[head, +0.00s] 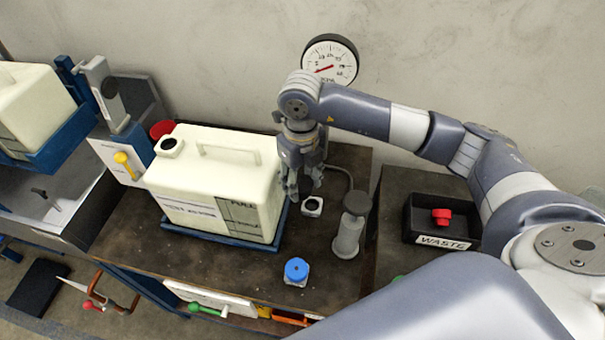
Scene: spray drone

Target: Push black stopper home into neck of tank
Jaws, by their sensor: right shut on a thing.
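The tank (230,172), cream with a handle and a "FULL" label, stands upright on a blue tray (284,219). Its neck (170,146) is at the back left of its top and looks dark inside a pale ring; I cannot tell hole from stopper there. My right gripper (304,194) points down just right of the tank, well away from the neck. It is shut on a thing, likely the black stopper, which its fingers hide. A small white block (312,206) with a dark centre is just below the fingers. My left gripper is not in view.
A grey cylinder with a dark knob (348,238) and a blue-capped item (296,271) stand on the dark bench. A black waste bin (460,240) holds a red item (441,216). A gauge (330,60) is on the wall. Another tank (30,108) stands at left.

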